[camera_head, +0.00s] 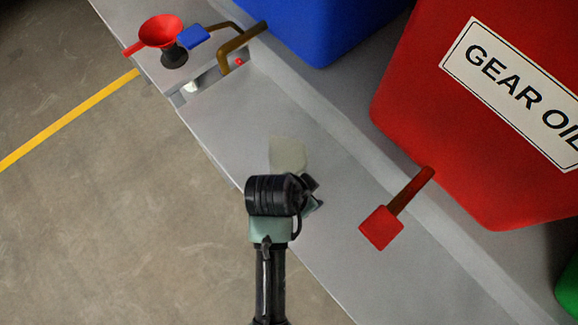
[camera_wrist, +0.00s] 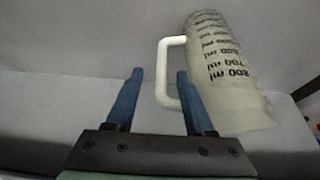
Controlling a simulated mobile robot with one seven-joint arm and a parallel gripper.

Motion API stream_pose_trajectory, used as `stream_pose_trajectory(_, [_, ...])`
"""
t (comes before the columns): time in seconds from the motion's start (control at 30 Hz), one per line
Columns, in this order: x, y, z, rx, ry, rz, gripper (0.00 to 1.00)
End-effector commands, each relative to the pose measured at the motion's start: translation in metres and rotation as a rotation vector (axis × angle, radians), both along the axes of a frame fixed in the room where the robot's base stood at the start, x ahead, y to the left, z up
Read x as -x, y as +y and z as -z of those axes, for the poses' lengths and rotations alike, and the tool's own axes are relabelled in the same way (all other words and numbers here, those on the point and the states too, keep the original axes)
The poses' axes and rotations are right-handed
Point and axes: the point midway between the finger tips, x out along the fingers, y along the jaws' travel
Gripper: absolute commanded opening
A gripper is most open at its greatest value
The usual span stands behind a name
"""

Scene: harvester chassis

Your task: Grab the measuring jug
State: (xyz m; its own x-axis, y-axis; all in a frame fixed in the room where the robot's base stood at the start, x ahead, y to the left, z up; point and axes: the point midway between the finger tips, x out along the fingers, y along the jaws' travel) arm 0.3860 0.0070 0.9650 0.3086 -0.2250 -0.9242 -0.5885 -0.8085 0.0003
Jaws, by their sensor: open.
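The measuring jug (camera_wrist: 226,75) is translucent and pale, with black volume marks and a white handle (camera_wrist: 162,70). In the wrist view it fills the right of centre, its handle facing left. My gripper (camera_wrist: 160,73) is open, with two blue fingers. The handle's outer bar shows between the fingertips, and the right finger overlaps the handle and jug side in the picture. I cannot tell whether the fingers reach around the handle. In the head view the jug (camera_head: 288,153) is a pale patch on the grey ledge, just beyond my wrist, which hides part of it and the fingers.
A grey ledge (camera_head: 225,125) runs diagonally. A red funnel (camera_head: 160,31) and a blue-ended spout (camera_head: 193,37) are at upper left. A blue container (camera_head: 320,30) and a red gear oil container (camera_head: 460,120) stand behind. A red-ended spout (camera_head: 381,228) lies to the right.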

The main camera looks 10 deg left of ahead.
Motion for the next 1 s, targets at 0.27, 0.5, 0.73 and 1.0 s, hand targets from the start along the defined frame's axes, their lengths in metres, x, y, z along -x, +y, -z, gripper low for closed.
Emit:
stream_pose_trajectory(0.27, [-0.011, -0.005, 0.031, 0.002, 0.004, -0.001, 0.54])
stream_pose_trajectory(0.5, [-0.016, -0.008, 0.046, 0.0, 0.0, -0.001, 0.54])
stream_pose_trajectory(0.73, [-0.016, -0.008, 0.046, 0.0, 0.0, -0.001, 0.46])
stream_pose_trajectory(1.0, [-0.016, -0.008, 0.045, 0.0, 0.0, -0.001, 0.0])
